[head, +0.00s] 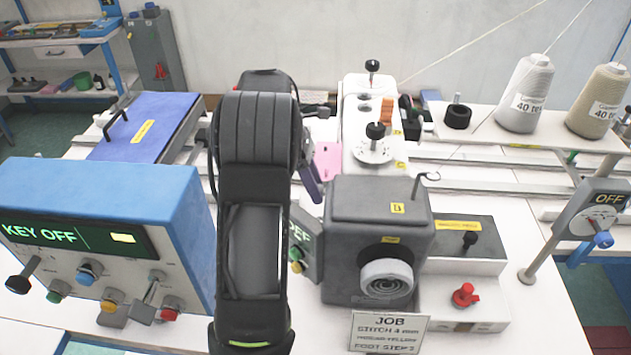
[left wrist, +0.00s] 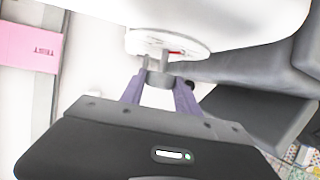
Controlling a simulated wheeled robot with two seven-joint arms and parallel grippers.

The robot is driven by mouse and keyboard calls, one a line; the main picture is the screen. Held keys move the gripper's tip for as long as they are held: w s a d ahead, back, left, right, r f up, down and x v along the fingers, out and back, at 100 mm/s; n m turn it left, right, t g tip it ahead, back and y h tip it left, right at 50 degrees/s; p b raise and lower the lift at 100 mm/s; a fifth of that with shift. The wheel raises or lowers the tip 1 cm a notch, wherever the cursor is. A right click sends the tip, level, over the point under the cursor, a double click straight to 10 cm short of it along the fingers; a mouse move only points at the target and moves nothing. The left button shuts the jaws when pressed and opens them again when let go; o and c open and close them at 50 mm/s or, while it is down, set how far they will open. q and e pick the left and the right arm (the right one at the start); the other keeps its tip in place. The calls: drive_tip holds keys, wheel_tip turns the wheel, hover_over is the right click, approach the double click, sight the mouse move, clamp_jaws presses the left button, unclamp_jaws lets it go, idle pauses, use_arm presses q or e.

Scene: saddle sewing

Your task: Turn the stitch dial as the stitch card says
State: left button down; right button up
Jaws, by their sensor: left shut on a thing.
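The job card (head: 388,333) stands at the front; its stitch line seems to read 4 mm, but the small print is unclear. My left gripper (head: 312,187) shows purple fingers left of the dark grey machine housing. In the left wrist view its fingers (left wrist: 160,88) are shut on the grey knob (left wrist: 161,76) of a white dial disc (left wrist: 170,45) with a small red mark. I take this for the stitch dial; its scale is not readable, and I cannot pick it out in the head view. My right gripper is not in view.
A white disc with a black knob (head: 375,131) sits on the white machine top. The dark grey housing (head: 380,195) carries a round knob (head: 387,279). A blue control box (head: 95,200) reads KEY OFF. Thread cones (head: 525,95) stand back right. My left arm hides the middle.

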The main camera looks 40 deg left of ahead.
use_arm(q)
drive_tip(key=c, duration=0.9)
unclamp_jaws()
